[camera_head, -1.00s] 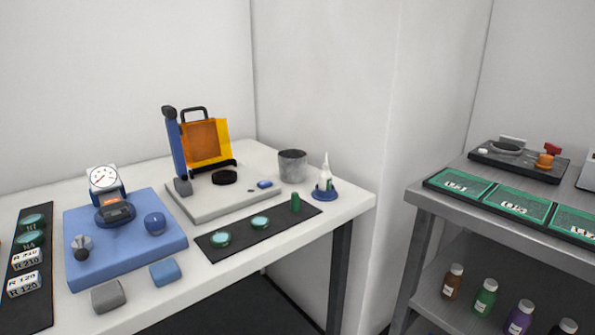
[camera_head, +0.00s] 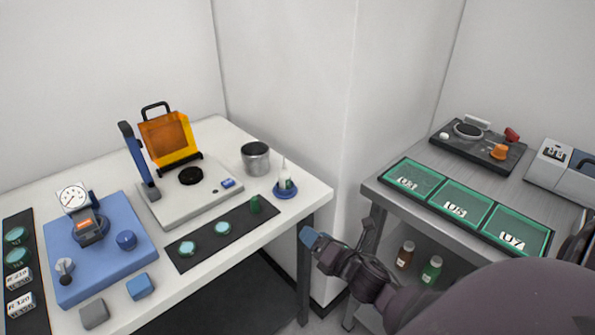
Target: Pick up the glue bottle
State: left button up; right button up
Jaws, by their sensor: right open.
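The glue bottle (camera_head: 285,182) is small and white with a thin pointed nozzle and a dark green mark. It stands upright in a round blue holder (camera_head: 285,192) near the right corner of the white table. My right gripper (camera_head: 308,236) shows at the lower middle, with a bluish tip, in front of and below the table's right corner. It is open, empty and apart from the bottle. My left gripper is out of view.
A grey metal cup (camera_head: 255,160) stands just behind and left of the bottle. A grey cart (camera_head: 372,190) stands at the right, across a gap.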

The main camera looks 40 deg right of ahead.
aim_at(289, 180)
jog(key=w+d+r+n+p, duration=0.1)
jog(key=w+r+n, duration=0.1)
jog(key=n, duration=0.1)
jog(key=w+d+r+n+y+p, duration=0.1)
jog(key=w+r+n+p, duration=0.1)
jog(key=w+r+n, duration=0.1)
jog(key=w+d+r+n+t+p, duration=0.1)
jog(key=w+r+n+p, duration=0.1)
jog(key=w+r+n, duration=0.1)
jog(key=shift+w+n, duration=0.25)
jog(key=shift+n, duration=0.35)
jog(key=shift+w, duration=0.65)
jog(key=shift+w+a+f+p, duration=0.15)
jog(key=shift+w, duration=1.05)
jog(key=shift+w+a+f+p, duration=0.1)
jog(key=shift+w+p, duration=0.05)
jog(key=shift+w, duration=1)
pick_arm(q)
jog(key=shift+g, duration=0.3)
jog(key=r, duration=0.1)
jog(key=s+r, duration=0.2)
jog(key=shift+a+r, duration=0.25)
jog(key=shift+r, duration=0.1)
pick_arm(e)
jog(key=c, duration=0.4)
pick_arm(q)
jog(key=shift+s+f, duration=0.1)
pick_arm(e)
jog(key=c, duration=0.6)
